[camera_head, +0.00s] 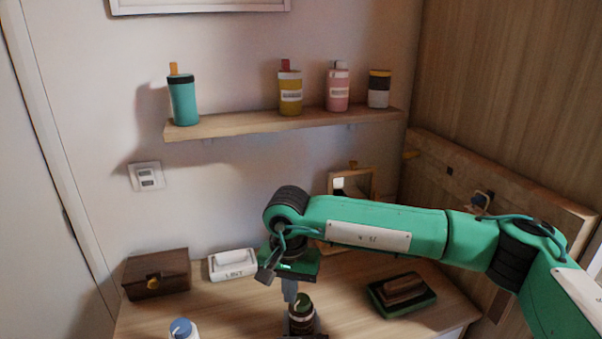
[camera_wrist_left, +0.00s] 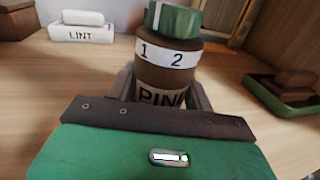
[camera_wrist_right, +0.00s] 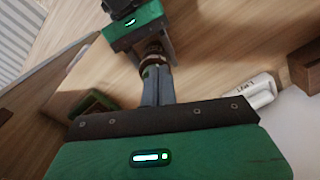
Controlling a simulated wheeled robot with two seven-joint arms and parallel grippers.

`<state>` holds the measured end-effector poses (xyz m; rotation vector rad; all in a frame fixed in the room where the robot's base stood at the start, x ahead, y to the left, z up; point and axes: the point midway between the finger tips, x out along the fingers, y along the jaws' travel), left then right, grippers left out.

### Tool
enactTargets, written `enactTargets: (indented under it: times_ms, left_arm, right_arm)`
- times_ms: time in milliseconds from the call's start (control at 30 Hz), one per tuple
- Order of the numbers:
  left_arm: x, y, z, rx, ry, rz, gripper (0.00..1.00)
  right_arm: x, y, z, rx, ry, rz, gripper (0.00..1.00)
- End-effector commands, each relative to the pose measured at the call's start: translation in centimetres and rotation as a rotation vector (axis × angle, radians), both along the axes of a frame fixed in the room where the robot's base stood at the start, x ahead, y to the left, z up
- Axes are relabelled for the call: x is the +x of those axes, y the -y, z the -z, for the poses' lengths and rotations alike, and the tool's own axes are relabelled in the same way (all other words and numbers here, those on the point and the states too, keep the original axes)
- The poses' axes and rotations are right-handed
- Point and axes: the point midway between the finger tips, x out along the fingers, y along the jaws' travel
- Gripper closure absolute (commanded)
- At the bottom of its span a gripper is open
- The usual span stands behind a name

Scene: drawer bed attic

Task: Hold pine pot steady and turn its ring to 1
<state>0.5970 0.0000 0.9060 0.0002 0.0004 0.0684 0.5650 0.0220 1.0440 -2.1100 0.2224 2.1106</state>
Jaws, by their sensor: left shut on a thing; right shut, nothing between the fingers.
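The pine pot (camera_head: 301,322) is a brown jar with a green ring cap, upright on the desk. In the left wrist view the pot (camera_wrist_left: 160,97) shows a partly covered PINE label and a white band with 1 and 2. A white mark on its green ring (camera_wrist_left: 178,20) stands between the numbers, seemingly nearer the 1. My left gripper (camera_wrist_left: 160,98) is shut around the pot's lower body. My right gripper (camera_head: 291,297) is shut and empty, pointing down close by the ring; whether it touches cannot be told. The right wrist view shows its fingers (camera_wrist_right: 157,88) before the pot.
A white LINT box (camera_head: 232,266) and a dark wooden box (camera_head: 156,274) stand at the back left. A blue-capped bottle (camera_head: 183,329) is at front left. A green tray with a brown block (camera_head: 402,293) lies to the right. A shelf (camera_head: 270,121) holds several containers above.

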Motion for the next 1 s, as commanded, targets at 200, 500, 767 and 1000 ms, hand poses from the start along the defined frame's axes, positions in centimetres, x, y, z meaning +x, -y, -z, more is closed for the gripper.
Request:
enactTargets:
  times_ms: [200, 500, 767, 1000]
  left_arm:
    - [0.0, 0.0, 0.0, 0.0, 0.0, 0.0, 0.75]
    - [0.0, 0.0, 0.0, 0.0, 0.0, 0.0, 0.45]
    - [0.0, 0.0, 0.0, 0.0, 0.0, 0.0, 0.23]
    - [-0.5, 0.0, 0.1, 0.0, -0.001, 0.0, 0.23]
  right_arm:
    - [0.0, 0.0, -1.7, 0.0, 0.0, -0.001, 1.0]
    - [0.0, 0.0, -1.7, 0.0, 0.0, -0.001, 1.0]
    - [0.0, 0.0, -1.7, 0.0, 0.0, -0.001, 1.0]
    - [0.0, 0.0, -1.7, 0.0, 0.0, -0.001, 1.0]
